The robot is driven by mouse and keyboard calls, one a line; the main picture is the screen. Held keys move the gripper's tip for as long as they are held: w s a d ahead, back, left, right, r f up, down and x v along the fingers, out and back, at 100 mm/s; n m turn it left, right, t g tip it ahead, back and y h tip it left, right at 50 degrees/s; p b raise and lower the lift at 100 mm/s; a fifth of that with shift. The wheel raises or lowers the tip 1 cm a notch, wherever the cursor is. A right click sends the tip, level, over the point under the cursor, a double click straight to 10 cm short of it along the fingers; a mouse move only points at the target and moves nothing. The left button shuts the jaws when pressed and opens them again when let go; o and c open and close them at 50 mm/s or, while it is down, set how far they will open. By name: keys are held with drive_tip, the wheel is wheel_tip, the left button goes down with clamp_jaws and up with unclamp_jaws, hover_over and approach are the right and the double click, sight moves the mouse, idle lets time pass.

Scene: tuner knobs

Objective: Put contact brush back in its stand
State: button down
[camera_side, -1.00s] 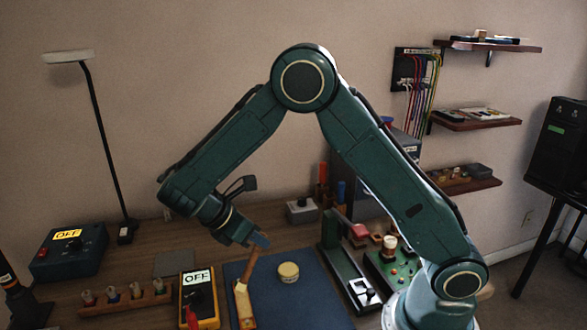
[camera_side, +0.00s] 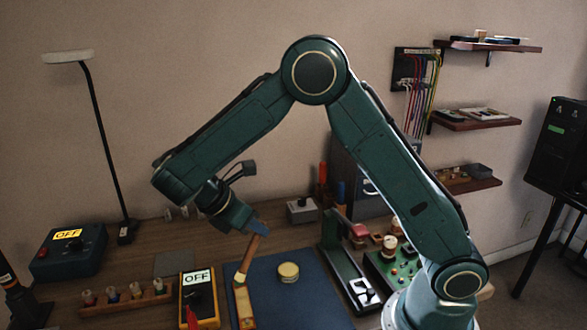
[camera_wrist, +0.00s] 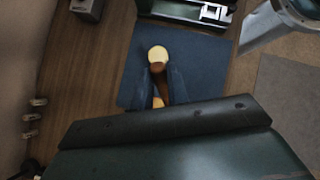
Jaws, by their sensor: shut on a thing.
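The contact brush (camera_side: 250,257) has a brown wooden handle and a paler lower end. My gripper (camera_side: 257,233) is shut on the upper handle, and the brush hangs tilted, lower end to the left. A yellowish, narrow piece (camera_side: 245,307), possibly the stand, is just below the brush on the left of the blue mat (camera_side: 305,303). I cannot tell whether the brush touches it. In the wrist view my gripper (camera_wrist: 161,88) shows dark fingers with brown wood between them; the brush's lower end is mostly hidden.
A round cream-topped tin (camera_side: 288,272) sits on the mat. A yellow meter (camera_side: 199,298) marked OFF and a wooden rack (camera_side: 127,295) with several knobs are to the left. A dark green frame (camera_side: 345,268) and a green board (camera_side: 392,268) are to the right.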

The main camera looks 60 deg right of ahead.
drive_tip(key=w+d+n+t+h, duration=0.2)
drive_tip(key=d, duration=1)
drive_tip(key=w+d+n+t+h, duration=0.2)
drive_tip(key=d+n, duration=0.1)
drive_tip(key=d, duration=0.9)
drive_tip(key=s+d+r+n+t+h, duration=0.1)
drive_tip(key=s+d+r+t, duration=0.1)
drive_tip(key=d, duration=0.6)
drive_tip(key=s+d+r+n+t+h, duration=0.1)
drive_tip(key=s+d+r+n+t, duration=0.1)
drive_tip(key=d, duration=0.6)
drive_tip(key=shift+s+d+r+t+h, duration=0.25)
drive_tip(key=shift+s+t+h, duration=0.15)
drive_tip(key=shift+s+t, duration=0.3)
drive_tip(key=shift+f, duration=2.4)
